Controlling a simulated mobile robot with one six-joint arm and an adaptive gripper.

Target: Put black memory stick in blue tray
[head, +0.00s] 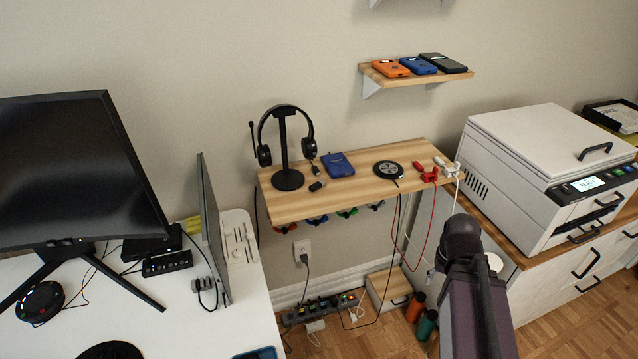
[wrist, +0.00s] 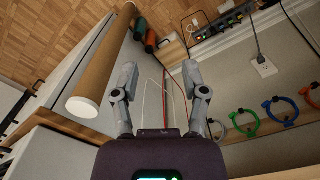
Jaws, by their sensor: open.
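A small black stick (head: 316,186), which looks like the memory stick, lies on the wooden shelf (head: 290,208) just right of the headphone stand's base. A blue edge (head: 258,354) shows at the bottom of the head view on the white desk; it may be the blue tray, but most of it is cut off. My gripper (wrist: 160,74) is open and empty in the wrist view, its two fingers apart. Neither the stick nor the tray shows in the wrist view. My arm stands in front of the cabinet, right of the shelf.
The shelf also holds a headphone stand (head: 288,180), a blue flat box (head: 338,165), a black round pad (head: 388,169) and red and white cabled items. Coloured hooks (wrist: 243,122) hang beneath it. A monitor (head: 75,165) stands left, a printer (head: 545,170) right. A cardboard tube (wrist: 105,60) is near my gripper.

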